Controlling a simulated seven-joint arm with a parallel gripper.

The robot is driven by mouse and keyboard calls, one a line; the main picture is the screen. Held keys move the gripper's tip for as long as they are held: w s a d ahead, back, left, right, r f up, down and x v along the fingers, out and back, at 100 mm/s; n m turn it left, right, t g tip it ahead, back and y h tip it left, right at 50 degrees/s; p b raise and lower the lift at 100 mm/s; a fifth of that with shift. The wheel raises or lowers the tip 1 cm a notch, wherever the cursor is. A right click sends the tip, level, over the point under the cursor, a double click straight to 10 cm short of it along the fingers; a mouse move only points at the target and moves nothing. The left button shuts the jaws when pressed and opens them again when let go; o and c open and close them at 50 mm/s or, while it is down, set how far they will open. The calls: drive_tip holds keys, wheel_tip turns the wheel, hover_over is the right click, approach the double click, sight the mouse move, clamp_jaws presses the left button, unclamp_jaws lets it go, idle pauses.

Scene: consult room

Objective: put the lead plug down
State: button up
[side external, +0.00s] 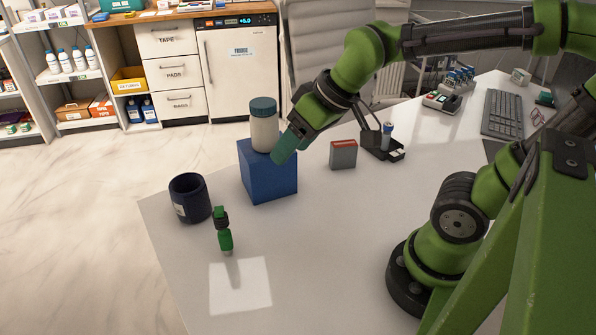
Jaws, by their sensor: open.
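A small green plug with a black band (224,237), which looks like the lead plug, is near the front left of the white desk (330,250). It appears roughly upright, with a faint streak below it on the desk; I cannot tell whether it touches the surface. My gripper (285,148) is open, with a teal fingertip pointing down and left. It is up and to the right of the plug, well apart from it, beside a white jar with a teal lid (264,130). The jar stands on a blue block (268,177). The other fingertip is not clearly seen.
A dark blue cup (189,198) stands left of the block. A grey and red box (343,154) and a black tray (384,148) are to the right. A keyboard (502,113) is at the far right. The desk's front middle is clear.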

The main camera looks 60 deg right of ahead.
drive_tip(key=s+d+m, duration=0.1)
drive_tip(key=s+m, duration=0.1)
drive_tip(key=s, duration=0.1)
drive_tip(key=s+d+r+m+t, duration=0.1)
drive_tip(key=shift+s+d+m, duration=0.2)
drive_tip(key=shift+d+m, duration=0.1)
drive_tip(key=shift+m, duration=0.1)
idle(0.9)
